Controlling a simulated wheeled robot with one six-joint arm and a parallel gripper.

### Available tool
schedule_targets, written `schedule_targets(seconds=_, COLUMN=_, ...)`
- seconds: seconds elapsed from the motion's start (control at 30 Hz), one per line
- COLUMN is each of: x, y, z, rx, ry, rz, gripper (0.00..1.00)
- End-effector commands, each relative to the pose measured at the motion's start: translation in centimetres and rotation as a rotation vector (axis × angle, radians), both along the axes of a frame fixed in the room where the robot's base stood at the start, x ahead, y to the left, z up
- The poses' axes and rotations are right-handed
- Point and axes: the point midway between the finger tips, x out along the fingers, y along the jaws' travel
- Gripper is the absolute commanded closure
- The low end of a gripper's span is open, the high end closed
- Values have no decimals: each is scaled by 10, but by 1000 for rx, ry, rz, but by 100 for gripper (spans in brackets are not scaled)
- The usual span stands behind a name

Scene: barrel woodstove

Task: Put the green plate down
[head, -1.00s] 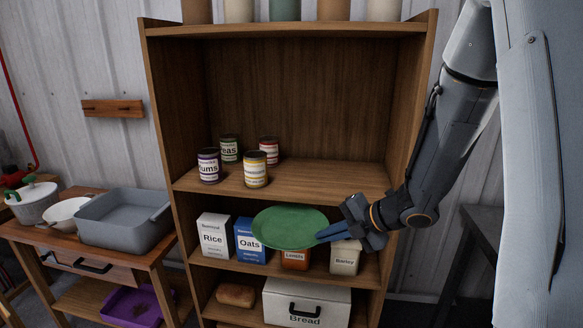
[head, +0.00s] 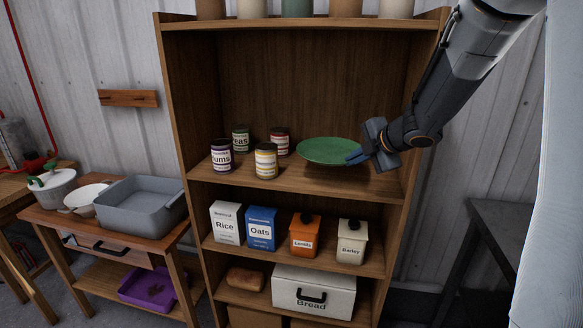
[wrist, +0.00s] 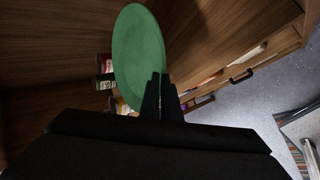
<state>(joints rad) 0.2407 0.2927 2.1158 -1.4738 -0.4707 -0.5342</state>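My gripper (head: 358,156) is shut on the plate's right edge. In the wrist view the plate (wrist: 138,55) extends out beyond the fingertips (wrist: 159,82), which pinch its rim. The exact gap between plate and shelf cannot be told.
Several cans (head: 265,161) stand left of the plate on the same shelf. Below are boxes of rice (head: 225,223) and oats (head: 261,229), canisters, and a bread box (head: 313,291). The unit's right side panel (head: 415,130) is close to my gripper. A grey basin (head: 141,207) stands left.

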Motion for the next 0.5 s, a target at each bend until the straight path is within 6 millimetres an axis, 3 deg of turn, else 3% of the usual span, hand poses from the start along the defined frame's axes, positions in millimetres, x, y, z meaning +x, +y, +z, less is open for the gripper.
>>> schedule_targets(seconds=0.1, x=18, y=-12, z=15, rx=0, ry=-5, rz=-154, gripper=100)
schedule_targets(seconds=0.27, x=26, y=-23, z=25, rx=0, ry=-3, rz=-276, gripper=100)
schedule_targets(seconds=0.37, x=28, y=-26, z=20, rx=1, ry=-1, rz=-304, gripper=100)
schedule_targets(seconds=0.5, x=28, y=-27, z=-3, rx=2, ry=1, rz=-308, gripper=100)
